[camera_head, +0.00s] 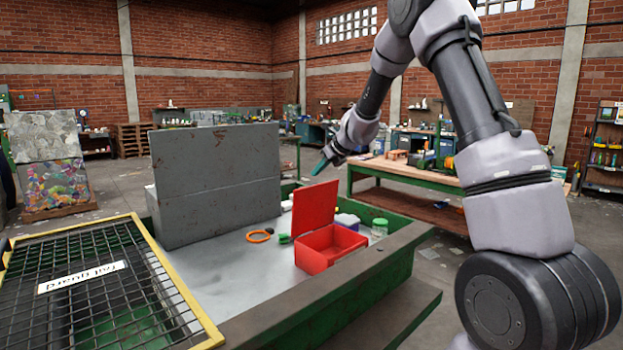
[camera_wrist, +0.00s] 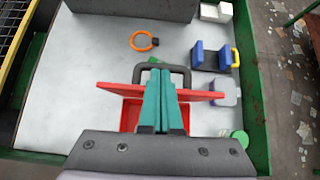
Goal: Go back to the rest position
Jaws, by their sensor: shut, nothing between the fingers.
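My gripper (camera_head: 324,163) is raised in the air above the sorting table, clear of the things on it. In the wrist view its teal fingers (camera_wrist: 162,103) are together with nothing between them. Below it stands a red box (camera_head: 329,252) with its lid (camera_head: 314,208) standing up. In the wrist view the fingers hide part of the red box (camera_wrist: 129,116). My arm reaches up and over from the right side of the head view.
The table (camera_head: 230,262) has green sides and a tall grey panel (camera_head: 216,185). On it lie an orange ring (camera_head: 259,237) and a jar with a green lid (camera_head: 379,228). The wrist view shows a blue and yellow thing (camera_wrist: 211,57). A mesh guard (camera_head: 98,285) stands at left.

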